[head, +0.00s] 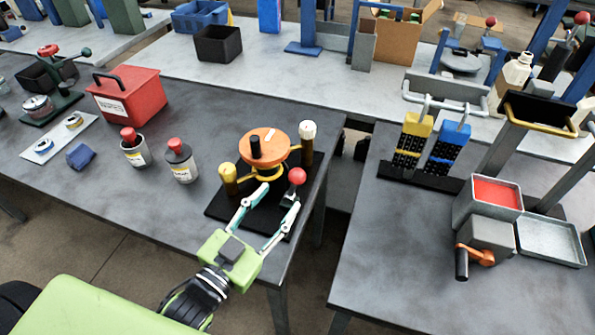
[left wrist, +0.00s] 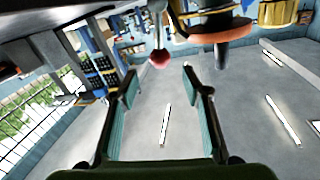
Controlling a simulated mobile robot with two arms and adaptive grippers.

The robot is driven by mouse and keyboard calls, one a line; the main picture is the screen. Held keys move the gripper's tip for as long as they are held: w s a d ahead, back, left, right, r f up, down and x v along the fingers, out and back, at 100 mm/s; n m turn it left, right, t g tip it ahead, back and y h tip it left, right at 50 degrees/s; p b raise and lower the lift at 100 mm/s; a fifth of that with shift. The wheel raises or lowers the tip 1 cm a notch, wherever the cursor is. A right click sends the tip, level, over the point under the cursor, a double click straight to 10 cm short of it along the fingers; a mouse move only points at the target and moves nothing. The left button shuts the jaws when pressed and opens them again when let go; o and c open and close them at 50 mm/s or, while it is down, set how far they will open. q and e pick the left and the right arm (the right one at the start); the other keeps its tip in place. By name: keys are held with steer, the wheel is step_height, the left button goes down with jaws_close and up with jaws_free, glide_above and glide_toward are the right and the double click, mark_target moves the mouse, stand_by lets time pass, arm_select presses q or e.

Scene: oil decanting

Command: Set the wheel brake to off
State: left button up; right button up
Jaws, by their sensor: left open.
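An orange handwheel (head: 265,143) with an upright black handle is mounted on a black base (head: 221,206) at the table's edge. Beside it, a short lever with a red ball (head: 297,176), seemingly the brake, stands at the base's front right. In the left wrist view the red ball (left wrist: 160,58) appears between and beyond my fingertips, with the orange wheel (left wrist: 222,32) to its right. My left gripper (head: 281,197) is open and empty, its fingers reaching over the base close to the lever. I cannot tell whether they touch it. My right gripper is out of view.
A yellow knob (head: 229,175) and a white-topped post (head: 307,135) flank the wheel. Two red-capped bottles (head: 181,160) and a red box (head: 127,96) stand to the left. A gap separates this table from the right-hand table (head: 390,270).

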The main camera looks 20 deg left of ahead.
mark_target(293, 182)
arm_select(q)
steer(key=p+x, duration=0.1)
steer(key=x, duration=0.7)
steer(key=shift+w+p, duration=0.2)
steer(key=shift+p, duration=0.15)
steer(key=shift+w+d, duration=0.15)
steer(key=shift+w, duration=0.2)
jaws_close()
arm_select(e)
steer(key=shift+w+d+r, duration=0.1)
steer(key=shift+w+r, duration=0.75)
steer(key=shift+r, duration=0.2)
